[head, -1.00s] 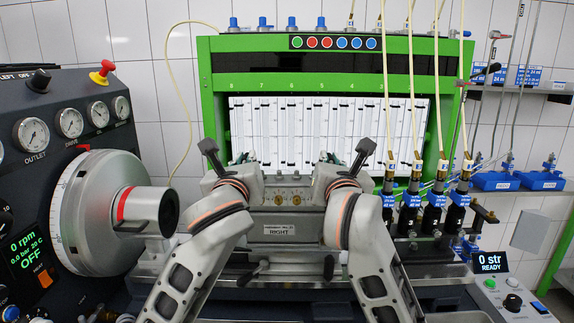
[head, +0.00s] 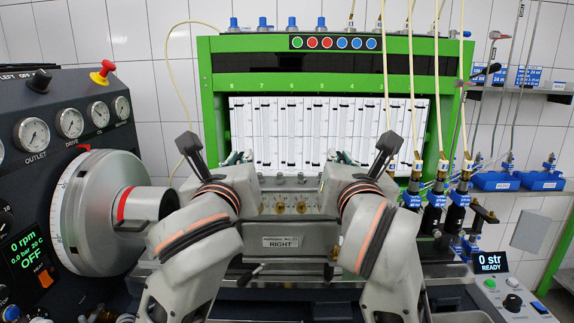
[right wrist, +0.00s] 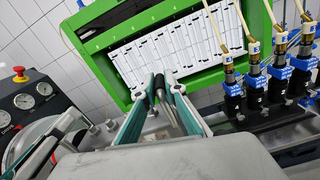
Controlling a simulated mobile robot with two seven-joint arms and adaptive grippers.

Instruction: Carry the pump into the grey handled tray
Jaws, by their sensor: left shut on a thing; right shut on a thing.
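My left gripper (head: 236,158) and my right gripper (head: 340,157) are at the pump's far upper side, largely hidden by my wrists. Both are shut on the pump, one towards each end. In the right wrist view, the teal-padded fingers of my right gripper (right wrist: 160,84) close around a dark, upright pin-like part.
The green test frame (head: 205,100) with white gauge panels stands behind the pump. The drive flywheel (head: 95,215) with its dark shaft end is close on the left.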

